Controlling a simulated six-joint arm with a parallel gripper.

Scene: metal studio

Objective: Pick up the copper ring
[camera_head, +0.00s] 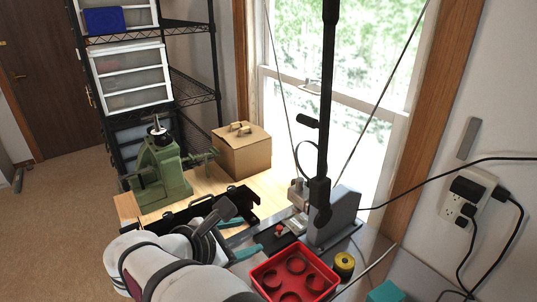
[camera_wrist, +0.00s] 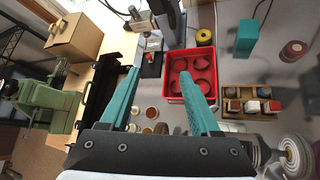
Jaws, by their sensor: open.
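A red tray (camera_head: 333,278) stands on the bench at the bottom centre of the head view. It holds several dark reddish rings (camera_head: 296,264) in round recesses. The red tray (camera_wrist: 169,95) also shows right of centre in the wrist view, with the rings (camera_wrist: 203,62) inside. I cannot tell by colour which ring is copper. My gripper (camera_head: 252,235) has teal fingers, is open and has nothing between them. It is above the bench, left of the tray in the head view. In the wrist view my gripper's right finger (camera_wrist: 159,71) overlaps the tray's left part.
A grey press (camera_head: 335,222) with a tall black lever stands behind the tray. A yellow roll (camera_head: 344,262) and a teal block (camera_head: 386,291) are right of it. A green machine (camera_head: 162,172) and a cardboard box (camera_head: 243,150) are at left. A wooden holder (camera_wrist: 250,104) stands near the tray.

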